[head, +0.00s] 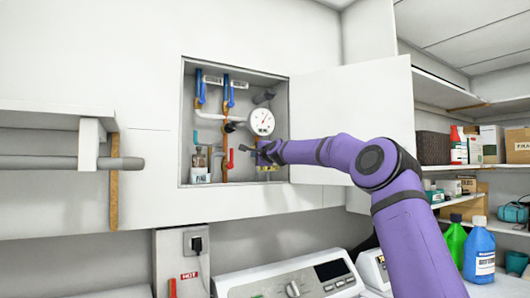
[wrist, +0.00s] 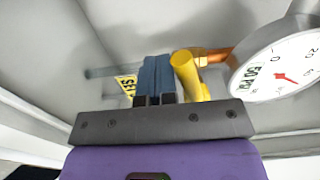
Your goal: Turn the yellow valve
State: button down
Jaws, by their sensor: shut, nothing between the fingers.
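The yellow valve (wrist: 188,72) shows in the wrist view as a rounded yellow handle by a copper pipe (wrist: 215,56). My gripper (wrist: 156,62) has its blue-grey fingers together with nothing between them, just left of the yellow handle. I cannot tell whether they touch it. In the head view my gripper (head: 256,150) reaches into the open wall cabinet (head: 186,130), below the gauge. Only a small yellow patch shows below it there, and my arm hides most of that area.
A round white gauge (head: 260,121) sits close above my gripper; it also shows in the wrist view (wrist: 262,72). Blue-handled valves (head: 201,87) and a red handle (head: 230,158) are in the cabinet. The cabinet door (head: 350,105) stands open at right. A washer (head: 290,278) stands below.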

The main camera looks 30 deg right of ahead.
jog(key=shift+a+r, duration=0.1)
jog(key=shift+r, duration=0.05)
jog(key=shift+a+r, duration=0.25)
jog(key=shift+r, duration=0.1)
jog(key=shift+a+r, duration=0.15)
jog(key=shift+r, duration=0.1)
dwell(0.5)
